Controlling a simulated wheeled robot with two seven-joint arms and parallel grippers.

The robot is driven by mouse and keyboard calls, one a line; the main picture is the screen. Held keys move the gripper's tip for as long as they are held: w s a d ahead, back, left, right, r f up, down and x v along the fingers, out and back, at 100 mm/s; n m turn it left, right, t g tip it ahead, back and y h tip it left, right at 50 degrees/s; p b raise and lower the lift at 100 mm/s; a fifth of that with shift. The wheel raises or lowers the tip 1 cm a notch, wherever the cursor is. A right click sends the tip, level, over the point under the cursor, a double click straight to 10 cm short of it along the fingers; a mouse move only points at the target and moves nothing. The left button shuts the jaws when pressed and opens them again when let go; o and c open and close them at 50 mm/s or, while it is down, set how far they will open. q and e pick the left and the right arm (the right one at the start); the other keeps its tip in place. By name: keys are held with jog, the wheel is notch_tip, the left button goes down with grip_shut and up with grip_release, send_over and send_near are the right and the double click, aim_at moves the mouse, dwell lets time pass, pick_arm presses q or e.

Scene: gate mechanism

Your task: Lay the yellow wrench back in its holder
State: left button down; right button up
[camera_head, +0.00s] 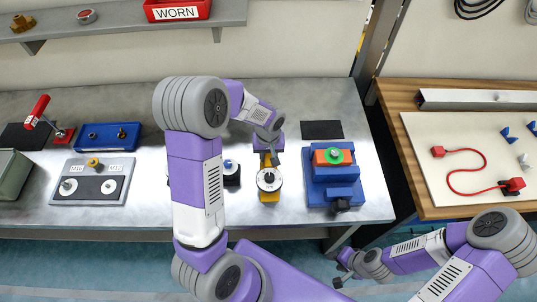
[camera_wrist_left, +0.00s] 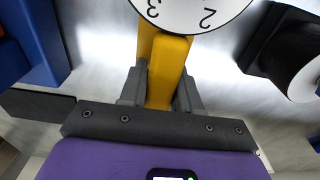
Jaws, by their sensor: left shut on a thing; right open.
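My left gripper (camera_head: 268,150) is shut on the yellow wrench (camera_head: 265,161), low over the grey bench. In the left wrist view the yellow wrench (camera_wrist_left: 170,72) runs between both fingers. A white dial (camera_wrist_left: 192,10) with figures on it sits at its far end; the dial (camera_head: 269,179) also shows in the head view. Whether the wrench touches the bench is unclear. I cannot make out its holder for certain; my left arm hides part of the bench. My right gripper (camera_head: 344,271) is open and empty, beyond the bench's front edge.
A blue vise (camera_head: 335,192) with an orange and green piece stands right of the wrench. A black-based stand (camera_head: 232,174) is close on the left. A black mat (camera_head: 321,130) lies behind the vise. A grey plate (camera_head: 91,182) lies farther left.

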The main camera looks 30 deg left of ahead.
pick_arm(q)
jog(key=shift+f, duration=0.15)
dwell(0.4)
jog(key=c, duration=0.7)
grip_release()
notch_tip(320, 180, up, 7)
jog(key=p, duration=0.4)
jog(key=shift+p, duration=0.4)
